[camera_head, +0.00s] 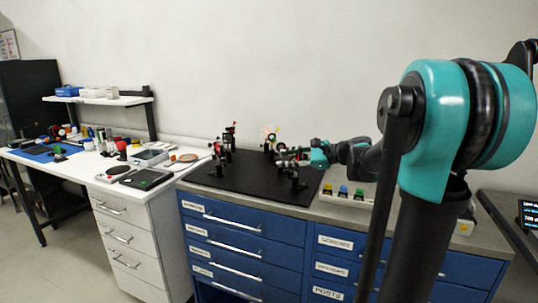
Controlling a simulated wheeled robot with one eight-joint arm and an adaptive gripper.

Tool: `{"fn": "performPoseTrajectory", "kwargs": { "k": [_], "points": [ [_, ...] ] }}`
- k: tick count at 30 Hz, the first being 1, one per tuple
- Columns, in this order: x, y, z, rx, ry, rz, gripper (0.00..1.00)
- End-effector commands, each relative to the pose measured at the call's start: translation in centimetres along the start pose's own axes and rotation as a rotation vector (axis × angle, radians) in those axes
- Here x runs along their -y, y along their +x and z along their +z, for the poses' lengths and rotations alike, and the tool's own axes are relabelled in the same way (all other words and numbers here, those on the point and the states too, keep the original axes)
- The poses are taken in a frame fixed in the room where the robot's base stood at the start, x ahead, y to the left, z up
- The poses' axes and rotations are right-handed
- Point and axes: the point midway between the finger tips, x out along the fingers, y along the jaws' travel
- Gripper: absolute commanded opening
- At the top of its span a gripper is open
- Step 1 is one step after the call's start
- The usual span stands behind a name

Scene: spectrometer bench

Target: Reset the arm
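My arm, teal and black, rises at the right and reaches left over the blue drawer cabinet. My gripper (290,162) is at its far end, above the right part of the black optical breadboard (235,182). It is small and dark against dark optical mounts (230,140), so its fingers cannot be told apart. I cannot tell whether it touches a mount or holds anything.
Small bottles with coloured caps (343,190) stand right of the breadboard, below my arm. A blue drawer cabinet (245,225) carries the bench. A white desk (75,168) with tools and a shelf (100,100) is at left. A screen (527,215) shows at far right.

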Motion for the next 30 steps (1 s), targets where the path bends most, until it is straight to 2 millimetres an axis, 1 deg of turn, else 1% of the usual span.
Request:
{"fn": "performPoseTrajectory", "kwargs": {
  "k": [5,8,11,14,16,17,18,20,21,23,24,27,30],
  "points": [
    [-3.2,0.1,-1.3,-0.07,-0.107,0.051,0.33],
    [-5.6,0.0,-2.5,-0.123,-0.192,0.093,0.33],
    [-8.5,-0.3,-3.9,-0.184,-0.299,0.15,0.33],
    [-11.9,-1.0,-5.6,-0.255,-0.429,0.226,0.33],
    [-15.0,-1.8,-7.2,-0.312,-0.548,0.3,0.33],
    [-16.4,-2.3,-8.0,-0.34,-0.607,0.34,0.33],
    [-18.6,-3.1,-9.2,-0.377,-0.693,0.399,0.33],
    [-21.9,-4.7,-11.1,-0.434,-0.837,0.504,0.33],
    [-23.9,-5.9,-12.3,-0.468,-0.932,0.578,0.33],
    [-26.6,-7.8,-14.1,-0.511,-1.067,0.69,0.33],
    [-28.2,-9.0,-15.1,-0.533,-1.149,0.763,0.33],
    [-31.1,-11.9,-17.1,-0.572,-1.316,0.927,0.33],
    [-32.9,-14.1,-18.4,-0.591,-1.427,1.047,0.33]
  ]
}}
